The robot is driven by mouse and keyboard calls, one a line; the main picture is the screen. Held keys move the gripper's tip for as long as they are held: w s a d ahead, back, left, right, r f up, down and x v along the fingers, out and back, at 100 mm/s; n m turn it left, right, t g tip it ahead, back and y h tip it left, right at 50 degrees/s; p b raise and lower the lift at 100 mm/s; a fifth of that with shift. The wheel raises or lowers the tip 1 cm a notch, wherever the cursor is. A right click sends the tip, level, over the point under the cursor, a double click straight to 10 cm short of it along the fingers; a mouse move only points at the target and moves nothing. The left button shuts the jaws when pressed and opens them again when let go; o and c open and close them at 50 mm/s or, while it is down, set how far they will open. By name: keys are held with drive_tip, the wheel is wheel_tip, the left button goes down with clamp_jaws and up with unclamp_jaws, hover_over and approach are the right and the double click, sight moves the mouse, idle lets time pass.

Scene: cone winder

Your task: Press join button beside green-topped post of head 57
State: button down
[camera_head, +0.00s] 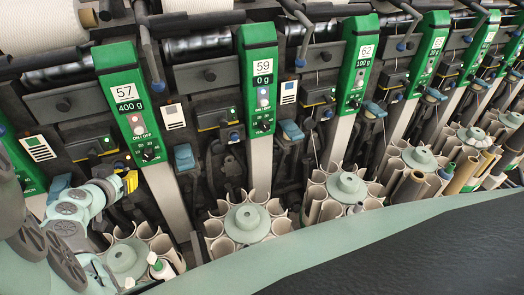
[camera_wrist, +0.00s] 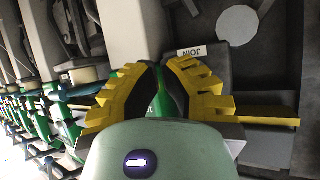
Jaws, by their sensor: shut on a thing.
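The green-topped post (camera_head: 130,107) of head 57 stands at the left in the head view, with a "57" label and a "400 g" display. My gripper (camera_head: 131,181) is low in front of that head, left of the post's pale lower part. In the wrist view its yellow fingers (camera_wrist: 161,75) are drawn together; what lies between them cannot be made out. A small "JOIN" label (camera_wrist: 191,52), upside down, lies just beyond the fingertips. A pale round disc (camera_wrist: 238,25) is above and right of it. I cannot make out the join button itself; the fingers may hide it.
Heads 59 (camera_head: 260,80) and 62 (camera_head: 358,65) stand to the right. Below are clusters of tubes around pale green hubs (camera_head: 247,222). A pale green rail (camera_head: 330,238) runs along the front.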

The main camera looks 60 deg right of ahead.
drive_tip(key=shift+s+a, duration=0.25)
drive_tip(key=s+a+b, duration=0.1)
drive_tip(key=s, duration=0.1)
drive_tip(key=s+a+b, duration=0.1)
drive_tip(key=s, duration=0.1)
drive_tip(key=shift+a, duration=0.4)
idle(0.8)
